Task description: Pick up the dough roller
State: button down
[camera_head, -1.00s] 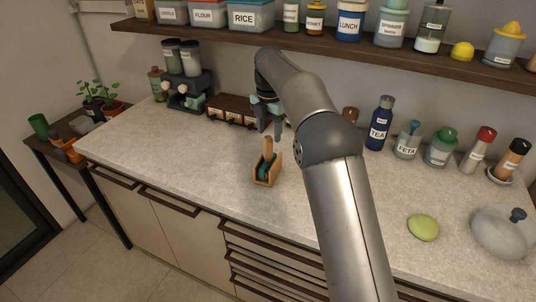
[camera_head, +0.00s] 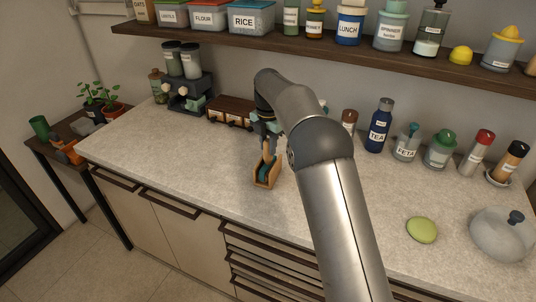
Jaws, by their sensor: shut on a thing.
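A small wooden holder (camera_head: 262,181) stands on the counter near its front middle, with dark teal items inside. The dough roller (camera_head: 267,150) appears to be the upright wooden piece in the holder, its top between my fingers. My gripper (camera_head: 268,138) points down over the holder and is shut on this piece. The piece's lower part is hidden in the holder, so its full shape cannot be told.
A tea bottle (camera_head: 379,127) and several jars line the back right. A shelf (camera_head: 290,42) overhangs the back. The front left counter is clear.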

notch_tip(320, 180, up, 10)
jog(key=p, duration=0.8)
jog(key=shift+r+p, duration=0.1)
jog(key=shift+p, duration=0.2)
notch_tip(320, 180, up, 8)
jog(key=b, duration=0.1)
